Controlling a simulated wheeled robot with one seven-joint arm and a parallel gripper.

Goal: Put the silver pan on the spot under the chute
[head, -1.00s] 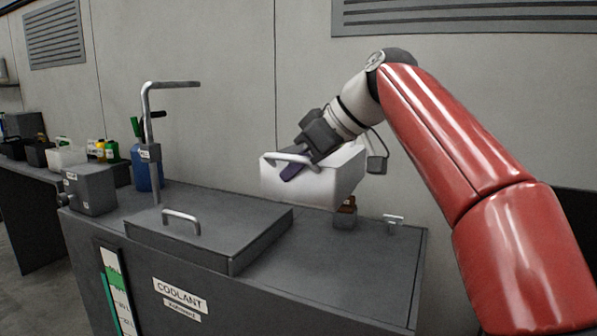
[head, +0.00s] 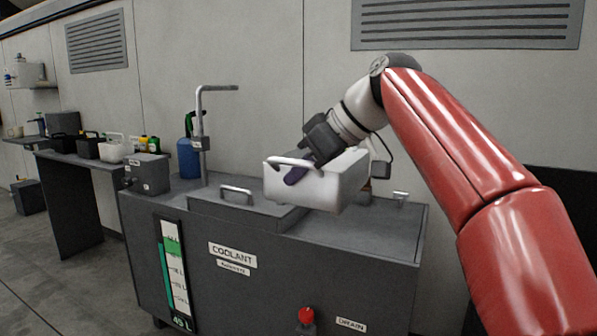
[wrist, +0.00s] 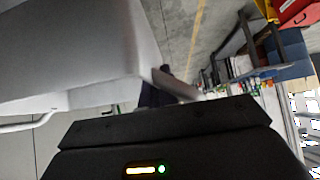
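The silver pan (head: 322,187), a pale box-shaped pan with a bar handle (head: 290,162), hangs above the right part of the coolant tank's top in the head view. My gripper (head: 296,172) is shut on the handle at the pan's near left side, with dark bluish fingers over it. In the wrist view the pan (wrist: 75,50) fills the upper left, and a dark finger of my gripper (wrist: 160,90) is beside its edge. I cannot pick out a chute or a marked spot in these views.
The grey coolant tank (head: 215,290) has a lidded top, a bent pipe (head: 203,130) and a red knob (head: 306,315). A blue bottle (head: 188,158) stands behind. A side bench (head: 85,164) at left holds several containers. Open floor (head: 30,260) lies at far left.

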